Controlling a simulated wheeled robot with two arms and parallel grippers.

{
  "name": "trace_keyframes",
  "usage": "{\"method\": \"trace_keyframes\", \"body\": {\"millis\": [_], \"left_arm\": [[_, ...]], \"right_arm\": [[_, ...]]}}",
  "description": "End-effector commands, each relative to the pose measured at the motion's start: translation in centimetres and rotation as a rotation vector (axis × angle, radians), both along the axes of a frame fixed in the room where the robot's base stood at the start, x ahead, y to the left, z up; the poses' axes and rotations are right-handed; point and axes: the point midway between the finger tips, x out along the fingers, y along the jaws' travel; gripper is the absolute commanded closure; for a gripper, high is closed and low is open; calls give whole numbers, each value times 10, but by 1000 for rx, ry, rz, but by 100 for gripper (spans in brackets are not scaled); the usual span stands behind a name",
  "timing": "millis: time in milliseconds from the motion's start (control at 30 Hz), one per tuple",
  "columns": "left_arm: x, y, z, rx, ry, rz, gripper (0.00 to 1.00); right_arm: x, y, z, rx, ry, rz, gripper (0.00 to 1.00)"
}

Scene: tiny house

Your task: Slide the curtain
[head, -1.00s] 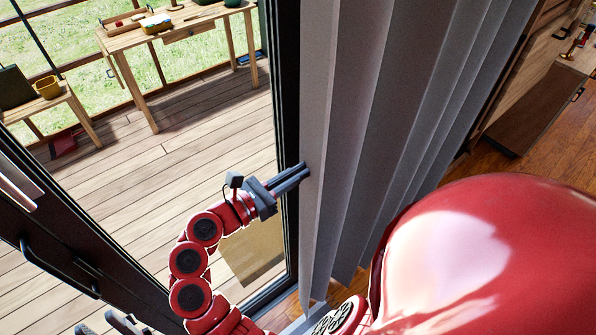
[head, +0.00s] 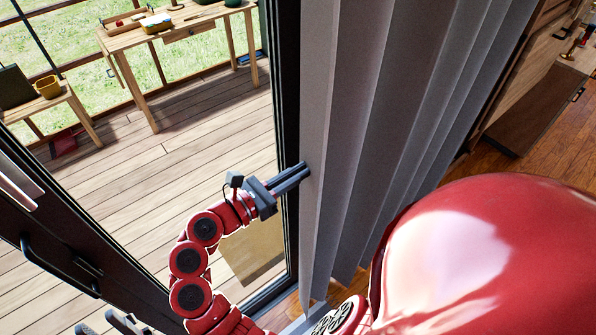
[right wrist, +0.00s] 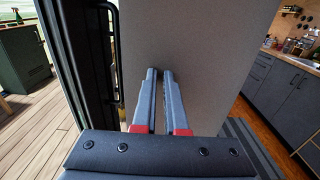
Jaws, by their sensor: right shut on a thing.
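The grey pleated curtain (head: 375,130) hangs bunched in upright folds at the right side of the open doorway in the head view. My right gripper (head: 303,172) reaches across the doorway to the curtain's left edge and is shut on it. In the right wrist view the curtain (right wrist: 205,45) is a flat grey face filling the middle, with the two fingers (right wrist: 159,75) of my right gripper close together against it. My left gripper (head: 108,326) shows only in part at the bottom left edge of the head view, away from the curtain; its jaw state is unclear.
A dark door frame (head: 285,100) stands just left of the curtain. A dark door with a handle (head: 55,265) is at the lower left. Beyond lies a wooden deck (head: 190,140) with a table (head: 165,40). Wooden floor and cabinets (right wrist: 280,90) lie to the right.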

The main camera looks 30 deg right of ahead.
Motion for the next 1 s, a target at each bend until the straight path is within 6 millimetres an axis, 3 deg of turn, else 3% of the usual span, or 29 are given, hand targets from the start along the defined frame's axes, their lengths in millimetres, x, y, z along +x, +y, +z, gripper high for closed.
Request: {"method": "trace_keyframes", "body": {"millis": [333, 633, 967, 1000], "left_arm": [[0, 0, -2, 0, 0, 0, 60], [0, 0, -35, 0, 0, 0, 60], [0, 0, -34, 0, 0, 0, 60], [0, 0, -34, 0, 0, 0, 60]], "right_arm": [[1, -1, 0, -1, -2, 0, 100], [3, -46, -3, -2, -3, -2, 100], [4, -49, 1, -3, 0, 0, 100], [3, -49, 1, -3, 0, 0, 83]]}}
